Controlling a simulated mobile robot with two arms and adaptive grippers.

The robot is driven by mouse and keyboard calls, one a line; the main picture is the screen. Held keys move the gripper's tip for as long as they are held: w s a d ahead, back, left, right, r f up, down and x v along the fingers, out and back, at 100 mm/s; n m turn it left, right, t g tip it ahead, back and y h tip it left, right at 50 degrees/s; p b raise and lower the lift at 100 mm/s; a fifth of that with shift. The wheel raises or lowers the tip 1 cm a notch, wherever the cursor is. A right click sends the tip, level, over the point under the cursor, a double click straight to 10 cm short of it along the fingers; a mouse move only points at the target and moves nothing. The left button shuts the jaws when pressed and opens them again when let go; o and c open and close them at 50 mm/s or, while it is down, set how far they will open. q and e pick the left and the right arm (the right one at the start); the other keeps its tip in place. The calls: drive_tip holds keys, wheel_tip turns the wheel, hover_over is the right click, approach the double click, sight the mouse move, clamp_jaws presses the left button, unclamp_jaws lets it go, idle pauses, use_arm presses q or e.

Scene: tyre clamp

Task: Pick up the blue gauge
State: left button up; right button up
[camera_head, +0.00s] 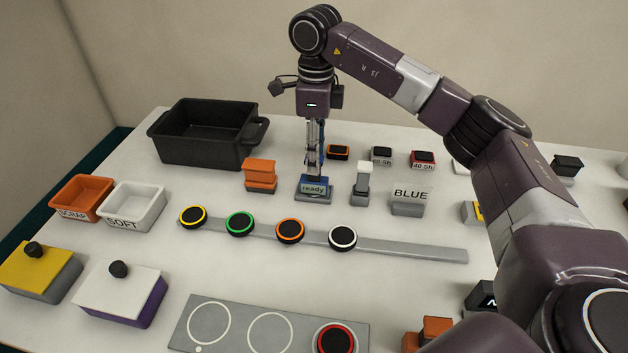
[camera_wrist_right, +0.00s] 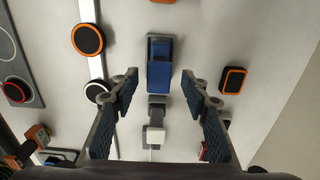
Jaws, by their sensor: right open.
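In the right wrist view the blue gauge (camera_wrist_right: 160,76) lies ahead, roughly centred between the fingertips. My right gripper (camera_head: 313,170) points down just above it. In the wrist view the right gripper's (camera_wrist_right: 160,78) two blue-padded fingers are spread apart with nothing held between them. The fingers partly cover the gauge's back in the head view. My left gripper is not in view.
An orange block stack (camera_head: 260,174) stands left of the gauge; a white-topped block (camera_head: 362,180) and a "BLUE" sign (camera_head: 410,195) stand right. A strip with several coloured-ring discs (camera_head: 290,230) runs in front. A black bin (camera_head: 205,135) is at back left.

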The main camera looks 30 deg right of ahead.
sight(314, 178)
drive_tip(key=shift+s+f, duration=0.15)
drive_tip(key=shift+f, duration=0.75)
wheel_tip(314, 178, down, 4)
drive_tip(key=shift+a+f+p, duration=0.15)
drive_tip(key=shift+f+p, duration=0.1)
drive_tip(key=shift+p, duration=0.8)
drive_tip(key=shift+w+f, duration=0.2)
drive_tip(key=shift+f, duration=0.3)
clamp_jaws()
